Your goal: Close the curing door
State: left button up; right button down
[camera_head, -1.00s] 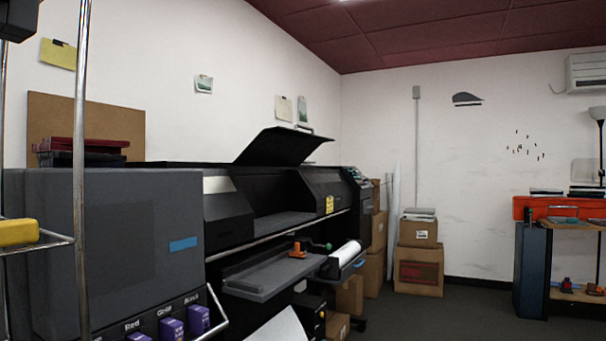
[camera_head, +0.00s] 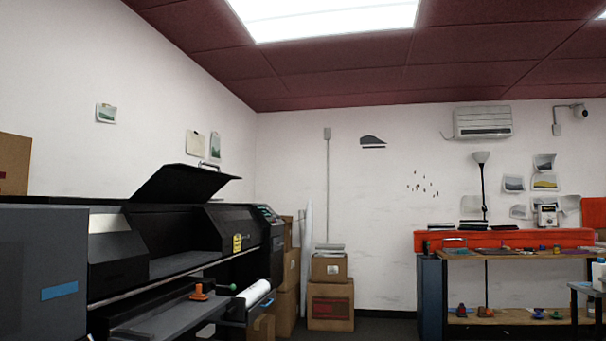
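A large black printer (camera_head: 215,236) stands along the left wall. Its raised dark lid panel (camera_head: 180,184) is tilted up and open at the top. I cannot tell whether this lid is the curing door. A light roll (camera_head: 252,292) and an orange part (camera_head: 198,291) sit at the printer's front. A grey cabinet (camera_head: 40,262) with a blue label is at the left edge, partly cut off. Neither of my grippers is in the picture.
Stacked cardboard boxes (camera_head: 330,305) stand by the back corner. A workbench (camera_head: 508,257) with an orange-red long case (camera_head: 560,239) is at the right. A dark blue cabinet (camera_head: 431,299) stands at its left end. Little floor shows.

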aim_at(179, 183)
jog(key=z, duration=0.45)
jog(key=i, duration=2.15)
jog(key=u, duration=1.25)
jog(key=i, duration=1.15)
jog(key=u, duration=1)
